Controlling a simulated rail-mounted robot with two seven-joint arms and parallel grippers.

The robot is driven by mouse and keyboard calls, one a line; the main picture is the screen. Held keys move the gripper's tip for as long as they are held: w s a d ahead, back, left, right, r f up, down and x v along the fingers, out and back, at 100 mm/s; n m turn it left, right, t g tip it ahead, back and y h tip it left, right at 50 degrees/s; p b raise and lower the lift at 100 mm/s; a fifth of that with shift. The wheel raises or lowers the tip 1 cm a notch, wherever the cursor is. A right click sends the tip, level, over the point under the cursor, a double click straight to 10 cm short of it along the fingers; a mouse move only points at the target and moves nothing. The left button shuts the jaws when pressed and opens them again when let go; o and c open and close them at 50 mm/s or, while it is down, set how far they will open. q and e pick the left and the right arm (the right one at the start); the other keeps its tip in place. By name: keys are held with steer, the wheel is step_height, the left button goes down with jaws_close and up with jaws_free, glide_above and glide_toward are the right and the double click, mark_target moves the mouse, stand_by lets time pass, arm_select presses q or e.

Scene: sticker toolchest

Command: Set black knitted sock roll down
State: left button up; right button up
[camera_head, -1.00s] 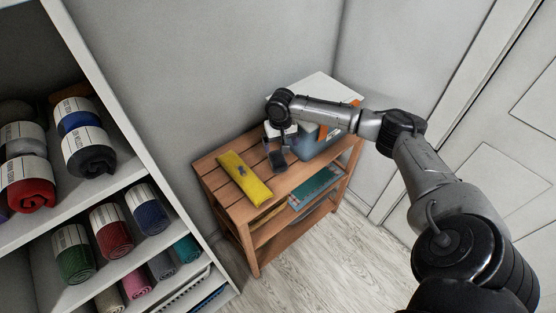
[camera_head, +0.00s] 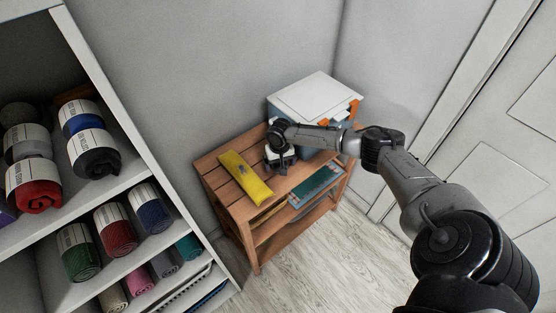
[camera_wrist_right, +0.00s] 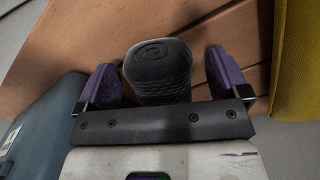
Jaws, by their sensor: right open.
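The black knitted sock roll (camera_wrist_right: 158,75) shows in the right wrist view, between the purple fingers of my right gripper (camera_wrist_right: 161,82). The fingers are open, with a gap visible on each side of the roll. Wooden slats of the small table (camera_wrist_right: 120,35) lie behind the roll; whether it fully rests on them is hard to tell. In the head view my right gripper (camera_head: 281,157) is low over the table (camera_head: 215,180), and my wrist mostly hides the roll there. My left gripper is not in view.
A yellow packet (camera_head: 246,176) lies left of my right gripper. A blue toolbox with a white lid (camera_head: 316,97) and orange latches stands behind it. A white shelf (camera_head: 150,240) with several rolls stands left.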

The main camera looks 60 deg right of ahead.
steer(key=shift+f, duration=0.6)
steer(key=c, duration=1)
steer(key=shift+r, duration=0.1)
